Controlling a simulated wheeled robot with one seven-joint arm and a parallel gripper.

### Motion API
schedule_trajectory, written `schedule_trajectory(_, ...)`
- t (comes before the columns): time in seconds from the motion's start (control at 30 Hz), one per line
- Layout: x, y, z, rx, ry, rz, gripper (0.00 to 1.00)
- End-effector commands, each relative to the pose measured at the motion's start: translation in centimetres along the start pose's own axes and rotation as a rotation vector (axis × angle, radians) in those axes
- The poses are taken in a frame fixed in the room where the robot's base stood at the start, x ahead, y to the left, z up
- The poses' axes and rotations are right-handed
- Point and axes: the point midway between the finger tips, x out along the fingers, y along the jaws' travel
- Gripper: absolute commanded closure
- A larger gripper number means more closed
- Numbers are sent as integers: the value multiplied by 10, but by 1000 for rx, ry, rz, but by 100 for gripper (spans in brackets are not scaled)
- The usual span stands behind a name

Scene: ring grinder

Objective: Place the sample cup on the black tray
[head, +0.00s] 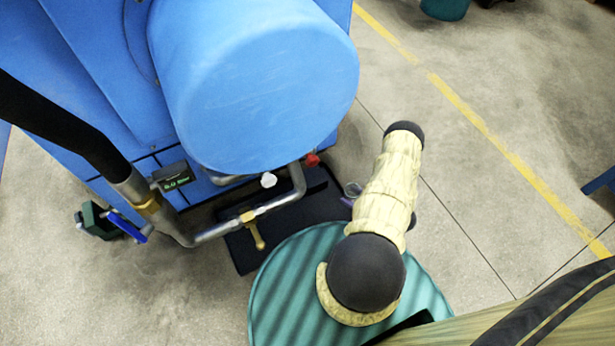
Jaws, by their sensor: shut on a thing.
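A small, clear, round-rimmed cup, which I take for the sample cup (353,188), shows just left of my cream-covered arm, near the right end of the black tray. My gripper (348,200) is mostly hidden under the arm; only a small purple-grey part shows at the cup. It is shut on the cup, though the contact is hard to see. The flat black tray (245,250) lies low beneath the pipes, at the foot of the blue machine. Whether the cup is above the tray or beside it I cannot tell.
The blue machine's large drum (255,80) overhangs the tray. A round teal surface (285,290) is in front.

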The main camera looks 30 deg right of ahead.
Motion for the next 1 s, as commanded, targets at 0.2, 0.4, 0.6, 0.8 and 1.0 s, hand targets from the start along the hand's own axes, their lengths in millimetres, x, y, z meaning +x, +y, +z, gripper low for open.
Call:
schedule_trajectory(0.2, 0, 0, 0, 0, 0, 1, 75)
schedule_trajectory(0.4, 2, 0, 0, 0, 0, 0, 75)
schedule_trajectory(0.6, 30, 0, -10, -3, 2, -4, 75)
schedule_trajectory(0.8, 71, 0, -26, -4, 2, -4, 75)
schedule_trajectory(1.0, 110, -1, -42, -3, 2, -4, 75)
